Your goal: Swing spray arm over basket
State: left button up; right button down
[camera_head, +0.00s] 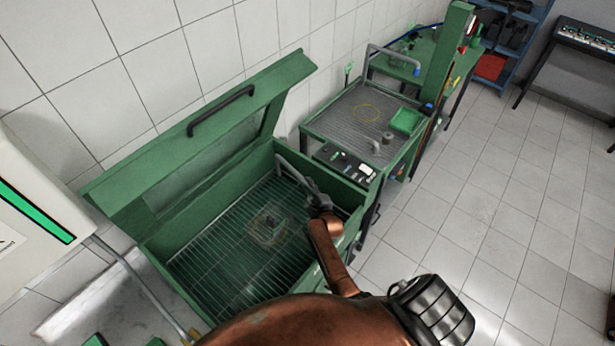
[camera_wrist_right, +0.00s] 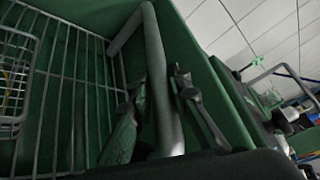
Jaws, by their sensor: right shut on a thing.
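The spray arm (camera_head: 292,170) is a bent grey pipe inside the open green washer (camera_head: 210,303). It runs from the back right corner towards the right wall. My right gripper (camera_head: 321,203) is at its near end. In the wrist view the spray arm (camera_wrist_right: 157,75) passes between the fingers of my right gripper (camera_wrist_right: 163,105), which is shut on it. The wire basket (camera_head: 268,229) sits on the washer's rack, left of and below the gripper, apart from the arm. The basket's edge also shows in the wrist view (camera_wrist_right: 14,75). My left gripper is not in view.
The washer's lid (camera_head: 200,150) stands raised at the back. A green bench (camera_head: 345,125) with a green tray (camera_head: 406,121) is to the right. A white machine (camera_head: 35,215) is at the left. The tiled floor (camera_head: 480,200) at right is clear.

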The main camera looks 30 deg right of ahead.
jog(key=shift+w+a+r+m+h+p, duration=0.15)
jog(key=shift+a+r+h+p, duration=0.1)
jog(key=shift+a+r, duration=0.15)
jog(key=shift+w+a+r+m+h+p, duration=0.1)
jog(key=shift+a+r+m+h+p, duration=0.05)
jog(key=shift+a+r+p, duration=0.15)
jog(key=shift+s+a+f, duration=0.1)
jog(key=shift+a+f, duration=0.25)
jog(key=shift+f, duration=0.05)
jog(key=c, duration=2)
grip_release()
jog(key=shift+s+a, duration=0.1)
jog(key=shift+o, duration=0.9)
jog(key=shift+s+f, duration=0.1)
jog(key=shift+f, duration=0.05)
jog(key=shift+f, duration=0.1)
